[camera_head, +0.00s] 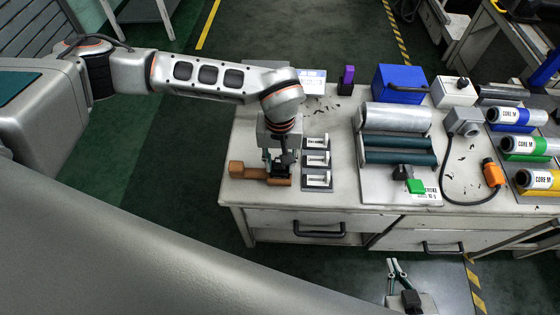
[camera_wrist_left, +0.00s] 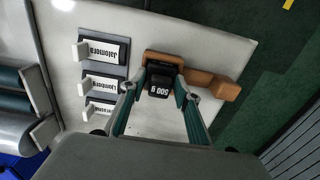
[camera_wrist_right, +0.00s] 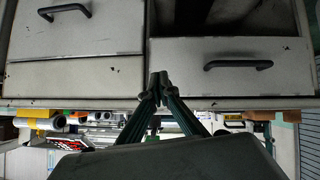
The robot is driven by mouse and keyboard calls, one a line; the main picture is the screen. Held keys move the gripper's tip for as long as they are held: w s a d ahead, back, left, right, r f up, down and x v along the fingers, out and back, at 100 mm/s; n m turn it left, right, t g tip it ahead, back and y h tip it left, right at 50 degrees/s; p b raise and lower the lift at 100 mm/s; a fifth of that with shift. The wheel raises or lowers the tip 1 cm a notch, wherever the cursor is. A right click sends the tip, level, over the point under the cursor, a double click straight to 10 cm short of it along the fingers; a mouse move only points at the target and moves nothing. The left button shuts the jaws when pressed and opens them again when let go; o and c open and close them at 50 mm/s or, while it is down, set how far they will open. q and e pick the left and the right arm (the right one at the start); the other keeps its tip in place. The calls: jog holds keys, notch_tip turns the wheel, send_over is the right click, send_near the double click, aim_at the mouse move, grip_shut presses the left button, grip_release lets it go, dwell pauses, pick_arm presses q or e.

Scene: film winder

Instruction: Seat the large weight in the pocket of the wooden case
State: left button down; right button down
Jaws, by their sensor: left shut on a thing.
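The wooden case (camera_head: 237,171) lies at the left end of the table. It also shows in the left wrist view (camera_wrist_left: 227,89), with a dark recess at one end. My left gripper (camera_head: 281,167) points down over that end and is shut on a dark weight marked 500 g (camera_wrist_left: 160,88). The weight is between the fingertips, over or in the recess; I cannot tell how deep it sits. In the head view the gripper mostly hides it. My right gripper (camera_wrist_right: 157,82) is shut and empty, in front of the table's drawers.
Several labelled holders (camera_head: 316,159) stand close beside the case. A roller unit (camera_head: 395,118), a blue box (camera_head: 400,82) and a purple block (camera_head: 347,77) are further right and back. Drawer handles (camera_head: 320,231) stick out at the table's front. The table's left edge is close to the case.

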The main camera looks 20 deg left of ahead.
pick_arm(q)
jog(key=c, duration=1.5)
grip_release()
notch_tip(320, 180, up, 11)
jog(key=shift+f+p, duration=0.15)
jog(key=shift+p, duration=0.7)
jog(key=shift+r, duration=0.8)
